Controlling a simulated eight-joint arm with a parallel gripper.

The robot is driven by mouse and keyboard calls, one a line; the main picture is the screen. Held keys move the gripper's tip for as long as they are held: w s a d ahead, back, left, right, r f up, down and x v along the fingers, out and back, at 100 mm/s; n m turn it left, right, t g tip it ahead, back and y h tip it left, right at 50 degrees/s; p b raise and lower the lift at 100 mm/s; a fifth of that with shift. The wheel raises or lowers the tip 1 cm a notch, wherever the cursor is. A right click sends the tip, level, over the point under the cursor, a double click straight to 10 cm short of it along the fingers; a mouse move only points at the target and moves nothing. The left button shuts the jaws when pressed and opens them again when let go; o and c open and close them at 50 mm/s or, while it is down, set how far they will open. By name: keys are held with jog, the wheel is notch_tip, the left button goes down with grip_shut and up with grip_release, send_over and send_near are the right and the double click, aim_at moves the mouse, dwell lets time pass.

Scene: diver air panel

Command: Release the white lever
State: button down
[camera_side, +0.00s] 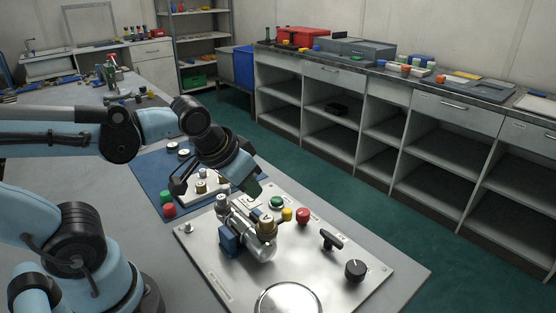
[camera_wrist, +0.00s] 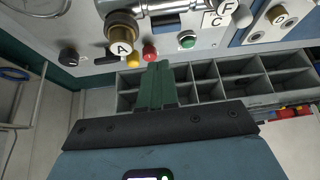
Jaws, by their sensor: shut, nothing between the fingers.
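I cannot clearly make out a white lever in either view. The silver panel (camera_side: 205,262) carries a metal valve assembly (camera_side: 262,246) with a blue block (camera_side: 230,238) and a brass cap (camera_side: 267,226). In the wrist view the brass cap marked A (camera_wrist: 121,47) is at the upper left, with a white round piece marked F (camera_wrist: 228,7) at the upper right. My gripper (camera_side: 250,190) is above the panel, just behind the valve assembly. Its green fingers (camera_wrist: 157,85) are together and empty, and look apart from the parts around them.
Green (camera_side: 276,202), yellow (camera_side: 287,214) and red (camera_side: 303,215) buttons, a black T-handle (camera_side: 331,240) and a black knob (camera_side: 355,270) stand on the panel. A blue mat (camera_side: 150,172) with another small panel lies behind it. Grey table is bare at the front left.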

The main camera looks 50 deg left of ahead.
jog(key=c, duration=1.8)
grip_release()
jog(key=shift+a+m+t, duration=0.15)
jog(key=shift+m+t, duration=0.15)
jog(key=shift+t, duration=0.2)
jog(key=o, duration=0.3)
jog(key=shift+a+r, duration=0.15)
jog(key=shift+a, duration=0.15)
jog(key=o, duration=0.5)
jog(key=shift+g, duration=0.6)
jog(key=a, duration=0.1)
jog(key=s+a+r, duration=0.1)
jog(key=a, duration=0.1)
jog(key=a+r, duration=0.1)
jog(key=a, duration=0.1)
jog(key=shift+s+a+r, duration=0.15)
jog(key=shift+s+a, duration=0.1)
jog(key=g, duration=0.1)
send_near(225, 186)
jog(key=shift+n, duration=0.4)
jog(key=shift+x, duration=4.35)
jog(key=shift+a, duration=0.15)
